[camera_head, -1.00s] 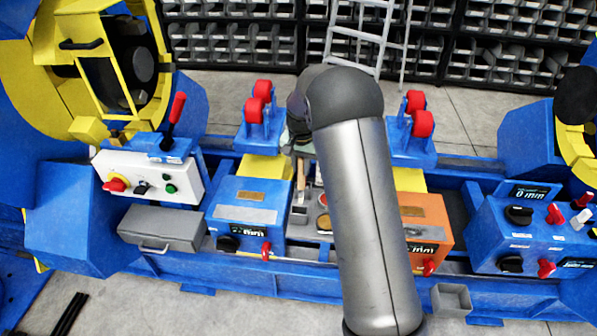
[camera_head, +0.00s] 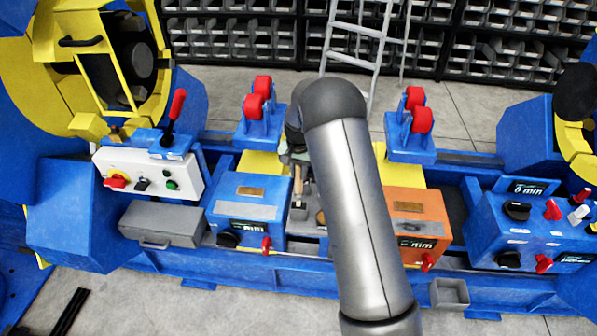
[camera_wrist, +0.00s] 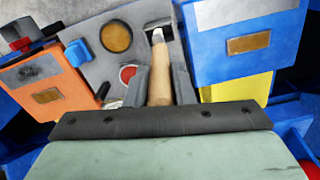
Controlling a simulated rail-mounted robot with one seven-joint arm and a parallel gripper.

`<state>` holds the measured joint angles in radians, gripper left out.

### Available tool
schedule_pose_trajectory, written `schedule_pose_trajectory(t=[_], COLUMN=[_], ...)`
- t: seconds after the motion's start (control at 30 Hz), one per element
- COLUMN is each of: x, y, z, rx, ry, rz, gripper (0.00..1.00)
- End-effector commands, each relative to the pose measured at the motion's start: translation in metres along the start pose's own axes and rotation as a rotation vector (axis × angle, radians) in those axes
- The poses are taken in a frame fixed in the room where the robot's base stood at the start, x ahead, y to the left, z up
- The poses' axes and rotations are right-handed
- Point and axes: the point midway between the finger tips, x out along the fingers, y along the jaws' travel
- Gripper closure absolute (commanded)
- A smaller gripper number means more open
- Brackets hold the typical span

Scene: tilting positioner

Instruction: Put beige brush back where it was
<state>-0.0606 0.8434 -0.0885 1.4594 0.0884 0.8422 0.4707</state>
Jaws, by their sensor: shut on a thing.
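The beige brush (camera_wrist: 160,74) has a pale wooden handle and a metal part at its far end. In the wrist view my gripper (camera_wrist: 157,88) is shut on the handle, one finger on each side. The brush's metal end is at a square opening (camera_wrist: 152,30) in a grey tray (camera_wrist: 100,72); I cannot tell how deep it sits. In the head view the brush (camera_head: 298,180) shows as a thin beige upright stick above the tray, below my wrist. My fingers are hidden there by my arm.
The tray also holds a round brown disc (camera_wrist: 116,37), a red round thing (camera_wrist: 127,73) and a blue piece (camera_wrist: 77,52). A blue box (camera_head: 247,205) and an orange box (camera_head: 408,215) flank it. Red rollers (camera_head: 255,98) stand behind. A grey ladder (camera_head: 352,62) is farther back.

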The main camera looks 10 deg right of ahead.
Motion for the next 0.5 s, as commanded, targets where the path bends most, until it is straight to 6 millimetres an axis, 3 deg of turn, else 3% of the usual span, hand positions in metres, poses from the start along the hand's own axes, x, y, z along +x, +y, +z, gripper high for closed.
schedule_pose_trajectory(t=[0.27, 0.3, 0.37, 0.5], x=[0.0059, 0.0060, 0.0060, 0.0059], y=[-0.0001, 0.0000, 0.0000, 0.0000], z=[0.0000, 0.0001, 0.0001, 0.0001], rx=[0.000, 0.000, 0.000, 0.000], ry=[0.000, 0.000, 0.000, 0.000], rz=[0.000, 0.000, 0.000, 0.000], gripper=[1.00, 0.72, 0.56, 0.56])
